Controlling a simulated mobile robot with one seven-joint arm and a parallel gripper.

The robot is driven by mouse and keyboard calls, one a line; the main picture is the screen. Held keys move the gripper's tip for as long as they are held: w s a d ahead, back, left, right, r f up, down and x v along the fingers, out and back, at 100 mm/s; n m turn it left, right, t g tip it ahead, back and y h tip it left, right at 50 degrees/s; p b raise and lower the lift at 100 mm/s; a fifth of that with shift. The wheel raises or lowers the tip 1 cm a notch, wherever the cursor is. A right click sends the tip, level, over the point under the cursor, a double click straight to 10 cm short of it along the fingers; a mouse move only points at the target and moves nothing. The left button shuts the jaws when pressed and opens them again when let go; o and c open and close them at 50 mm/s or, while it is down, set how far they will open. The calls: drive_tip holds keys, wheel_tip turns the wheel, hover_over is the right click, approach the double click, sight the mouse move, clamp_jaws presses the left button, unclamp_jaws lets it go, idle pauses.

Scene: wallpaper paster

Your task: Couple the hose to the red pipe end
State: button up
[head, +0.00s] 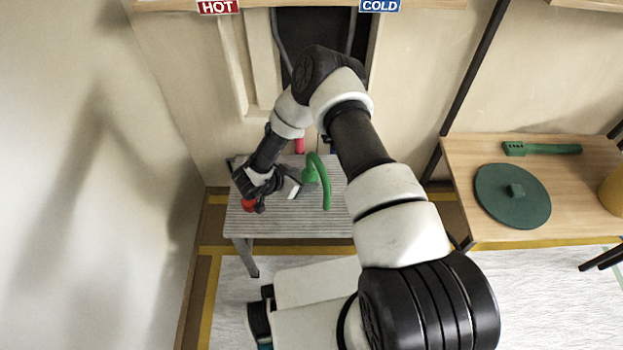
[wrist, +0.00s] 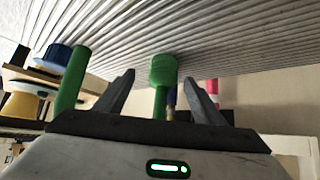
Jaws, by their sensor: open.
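The green hose (head: 325,188) stands in an arch on the grey slatted table, with a thicker end (head: 309,174) on its left. In the wrist view, this thick green end (wrist: 163,70) shows between the fingers of my gripper (wrist: 159,77), and the hose's other green length (wrist: 73,80) is left of them. My gripper (head: 291,183) is open, low over the table and just left of the hose. I cannot tell whether it touches the hose. The red pipe end (head: 299,146) is at the wall behind the table, below the HOT sign; it also shows in the wrist view (wrist: 212,87).
The slatted table (head: 300,222) has bare room at its front. A red object (head: 248,204) shows beneath my wrist. HOT (head: 218,6) and COLD (head: 380,5) signs hang above. A wooden table (head: 463,160) at right holds a green disc (head: 490,200) and a green tool (head: 545,149).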

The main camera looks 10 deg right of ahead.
sight(307, 175)
drive_tip(key=x, duration=0.1)
drive_tip(key=b+x, duration=0.1)
drive_tip(key=x, duration=0.1)
drive_tip(key=w+x, duration=0.1)
drive_tip(key=x, duration=0.1)
drive_tip(key=shift+w+d+r+b, duration=0.15)
drive_tip(key=shift+r+b, duration=0.1)
drive_tip(key=shift+b, duration=0.15)
